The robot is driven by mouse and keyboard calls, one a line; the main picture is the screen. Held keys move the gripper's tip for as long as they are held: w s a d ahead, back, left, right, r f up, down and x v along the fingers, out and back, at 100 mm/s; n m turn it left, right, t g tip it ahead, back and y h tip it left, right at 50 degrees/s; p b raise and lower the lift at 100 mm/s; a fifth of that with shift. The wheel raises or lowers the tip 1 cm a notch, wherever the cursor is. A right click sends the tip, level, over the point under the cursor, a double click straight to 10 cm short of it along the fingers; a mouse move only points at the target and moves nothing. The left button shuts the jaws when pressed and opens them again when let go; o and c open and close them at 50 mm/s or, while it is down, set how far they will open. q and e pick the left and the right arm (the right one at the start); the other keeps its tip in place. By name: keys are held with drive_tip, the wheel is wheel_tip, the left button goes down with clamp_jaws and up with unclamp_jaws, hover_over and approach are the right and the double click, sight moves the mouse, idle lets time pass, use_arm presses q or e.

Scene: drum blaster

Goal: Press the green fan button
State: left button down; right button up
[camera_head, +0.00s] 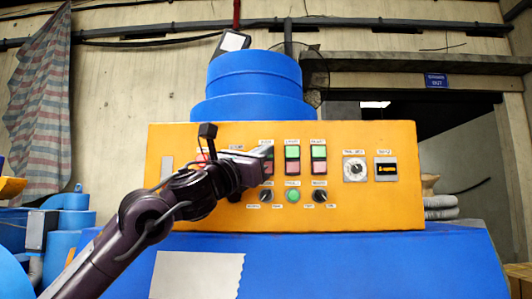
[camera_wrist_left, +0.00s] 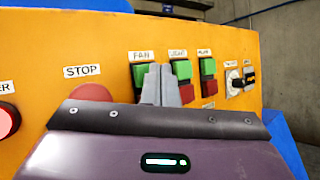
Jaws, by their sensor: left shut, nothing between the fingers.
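The orange control panel (camera_head: 220,215) faces me on a blue machine. The green fan button (camera_wrist_left: 138,76) shows as a partly covered strip under the FAN label (camera_wrist_left: 141,55) in the left wrist view. In the head view my gripper hides it, and the red button (camera_head: 268,169) below it shows in part. My left gripper (camera_head: 266,151) is shut and empty, its tips (camera_wrist_left: 160,72) in front of the fan buttons. I cannot tell whether the tips touch the green button. My right gripper is in neither view.
Two more green-over-red pairs, marked LIGHT (camera_wrist_left: 180,72) and with an unclear label (camera_wrist_left: 207,68), stand right of the fan pair. A red STOP button (camera_wrist_left: 90,93) is to its left. Knobs and a small green button (camera_head: 293,196) sit below. A dial (camera_head: 355,169) is farther right.

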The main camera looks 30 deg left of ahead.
use_arm(q)
drive_tip(key=shift+w+a, duration=0.25)
drive_tip(key=shift+w, duration=0.15)
idle(0.5)
drive_tip(key=shift+s, duration=0.1)
drive_tip(key=shift+s+d, duration=0.45)
drive_tip(key=shift+s, duration=0.2)
drive_tip(key=shift+b, duration=0.3)
drive_tip(key=s+d, duration=0.1)
drive_tip(key=s, duration=0.1)
drive_tip(key=s+d+b, duration=0.1)
drive_tip(key=s, duration=0.1)
drive_tip(key=shift+s+d, duration=0.1)
drive_tip(key=shift+d, duration=0.25)
